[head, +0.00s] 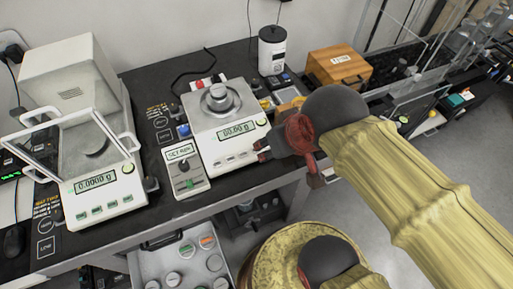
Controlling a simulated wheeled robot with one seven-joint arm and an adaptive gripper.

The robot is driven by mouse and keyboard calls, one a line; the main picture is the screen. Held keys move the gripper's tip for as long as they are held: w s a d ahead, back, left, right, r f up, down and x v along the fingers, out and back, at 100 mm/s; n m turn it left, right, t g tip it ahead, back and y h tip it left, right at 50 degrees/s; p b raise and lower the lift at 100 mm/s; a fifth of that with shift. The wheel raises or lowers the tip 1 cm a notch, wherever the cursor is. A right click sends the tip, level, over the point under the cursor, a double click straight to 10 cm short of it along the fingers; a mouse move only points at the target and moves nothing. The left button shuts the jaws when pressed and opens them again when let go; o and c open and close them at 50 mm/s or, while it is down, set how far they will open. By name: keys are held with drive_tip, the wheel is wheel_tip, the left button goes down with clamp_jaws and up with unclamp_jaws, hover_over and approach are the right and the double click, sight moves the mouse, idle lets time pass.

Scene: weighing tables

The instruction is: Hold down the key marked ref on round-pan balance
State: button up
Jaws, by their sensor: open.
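The round-pan balance (200,131) stands in the middle of the dark table. It is white, its green display (236,130) seems to read 00.00 g, and a metal cylinder (216,91) sits on its pan. A row of small keys (231,158) runs along its front edge; their markings are too small to read, so I cannot tell which is ref. My gripper (264,149) is open at the balance's front right corner, right of the keys. Its fingers point left. I cannot tell whether a fingertip touches the balance.
A draft-shield balance (107,200) stands at the left, reading 0.0000 g. A small grey control box (186,171) stands left of the round-pan balance. Behind are a white canister (271,50) and a wooden box (340,66). An open drawer (150,262) with metal weights lies below the table.

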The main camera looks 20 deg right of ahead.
drive_tip(key=shift+c, duration=1.2)
drive_tip(key=c, duration=0.8)
clamp_jaws()
